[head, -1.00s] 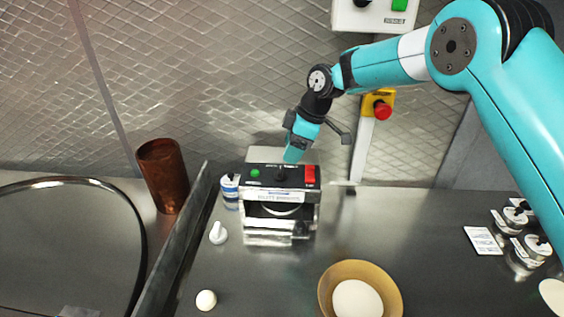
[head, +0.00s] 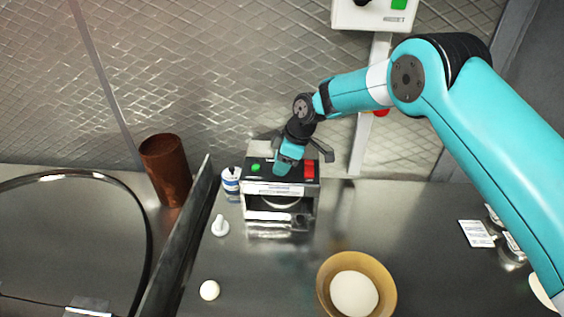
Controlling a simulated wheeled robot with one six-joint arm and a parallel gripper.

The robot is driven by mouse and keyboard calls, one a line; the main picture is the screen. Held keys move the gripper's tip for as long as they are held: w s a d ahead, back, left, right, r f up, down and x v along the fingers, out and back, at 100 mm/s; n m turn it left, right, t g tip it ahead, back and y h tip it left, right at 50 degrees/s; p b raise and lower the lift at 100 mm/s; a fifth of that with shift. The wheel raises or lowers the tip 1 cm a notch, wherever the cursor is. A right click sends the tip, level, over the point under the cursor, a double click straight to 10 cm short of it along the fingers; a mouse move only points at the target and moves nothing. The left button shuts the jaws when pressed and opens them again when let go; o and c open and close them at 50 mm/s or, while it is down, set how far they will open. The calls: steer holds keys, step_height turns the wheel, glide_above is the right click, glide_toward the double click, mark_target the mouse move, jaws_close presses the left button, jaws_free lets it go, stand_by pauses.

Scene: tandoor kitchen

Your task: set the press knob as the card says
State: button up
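The press (head: 281,190) is a dark-topped box with a metal front, standing on the steel counter. Its top panel has a green button (head: 256,168) on the left and a red switch (head: 309,169) on the right. My gripper (head: 283,170) is pointed down at the middle of this panel, where the knob was visible. The gripper now hides the knob, and I cannot tell whether it touches it. The fingertips are too small and covered to tell if they are open or shut. The white card (head: 477,234) lies on the counter at the right; its writing is not readable.
A wooden bowl (head: 388,290) with dough stands in front of the press. A blue-and-white container (head: 231,181), a white knob-like piece (head: 219,226) and a white ball (head: 209,290) are on the left. A dark upright divider (head: 180,245) and a copper cup (head: 165,168) stand further left.

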steer(key=shift+f+m+b, duration=0.1)
steer(key=shift+m+b, duration=0.2)
steer(key=shift+b, duration=0.15)
steer(key=m+t+b, duration=0.1)
steer(key=m+b, duration=0.1)
steer(key=shift+s+b, duration=0.1)
steer(key=shift+b, duration=0.3)
steer(key=shift+m+t+h+b, duration=0.4)
steer(key=shift+m+t+b, duration=0.2)
steer(key=shift+m+b, duration=0.75)
steer(key=shift+m, duration=0.45)
steer(key=o, duration=0.9)
steer(key=shift+o, duration=0.2)
steer(key=b+v, duration=0.4)
steer(key=v, duration=1.3)
steer(key=shift+r, duration=0.35)
